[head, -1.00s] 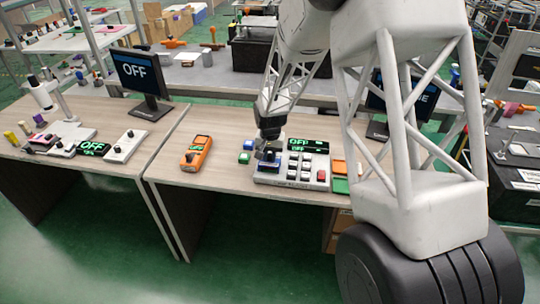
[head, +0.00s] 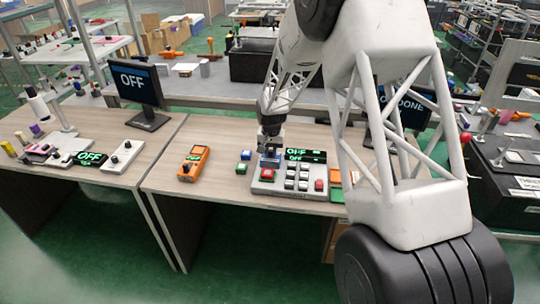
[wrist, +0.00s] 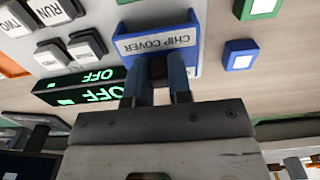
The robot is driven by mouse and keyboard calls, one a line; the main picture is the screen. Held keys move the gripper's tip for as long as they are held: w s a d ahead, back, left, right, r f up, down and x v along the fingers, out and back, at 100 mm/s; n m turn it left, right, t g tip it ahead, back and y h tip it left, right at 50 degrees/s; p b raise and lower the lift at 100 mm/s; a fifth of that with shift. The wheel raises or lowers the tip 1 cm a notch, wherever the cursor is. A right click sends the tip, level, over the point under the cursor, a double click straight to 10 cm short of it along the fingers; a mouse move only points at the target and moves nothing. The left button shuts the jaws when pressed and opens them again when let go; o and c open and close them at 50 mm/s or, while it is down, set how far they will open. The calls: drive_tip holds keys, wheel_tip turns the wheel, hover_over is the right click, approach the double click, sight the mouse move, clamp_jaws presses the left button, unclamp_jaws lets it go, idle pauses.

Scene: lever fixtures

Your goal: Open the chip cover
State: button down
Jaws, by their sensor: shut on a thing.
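The chip cover (wrist: 157,43) is a blue lid with a white label reading CHIP COVER, near the top of the wrist view. In the head view the blue cover (head: 270,161) shows at the back left of the grey control panel (head: 291,187), apparently tilted up. My gripper (wrist: 158,84) is shut on the cover's near edge, with one finger on each side of a small dark part. In the head view my gripper (head: 270,148) reaches down onto the panel from behind.
The panel has several grey keys, a red key (head: 319,184) and a green OFF display (wrist: 88,88). Blue (wrist: 240,54) and green blocks lie beside it. Monitors stand at the back.

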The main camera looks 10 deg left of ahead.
sight(271, 150)
drive_tip(key=c, duration=1)
unclamp_jaws()
drive_tip(key=shift+c, duration=0.2)
drive_tip(key=shift+r, duration=0.1)
drive_tip(key=shift+r, duration=3.8)
